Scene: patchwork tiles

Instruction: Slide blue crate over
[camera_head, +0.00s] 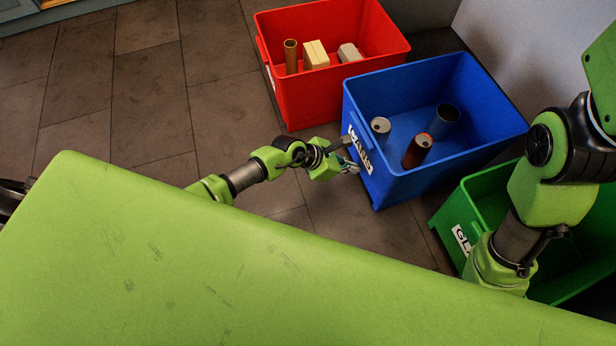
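The blue crate (480,90) stands on the floor between a red crate and a green crate. It holds several cans or cylinders, and a white label is on its left side. My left gripper (350,163) is at that labelled side, by the label. It looks very close to the crate wall; I cannot tell whether it touches. Its fingers are small and dark here, so open or shut does not show. My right arm (545,190) comes down at the right over the green crate, and its gripper is not in view.
The red crate (285,97) behind holds a brown tube (290,56) and box-like items. The green crate (454,216) is at the right, close to the blue one. A grey wall (530,45) stands behind. Tiled floor (150,90) is clear at the left.

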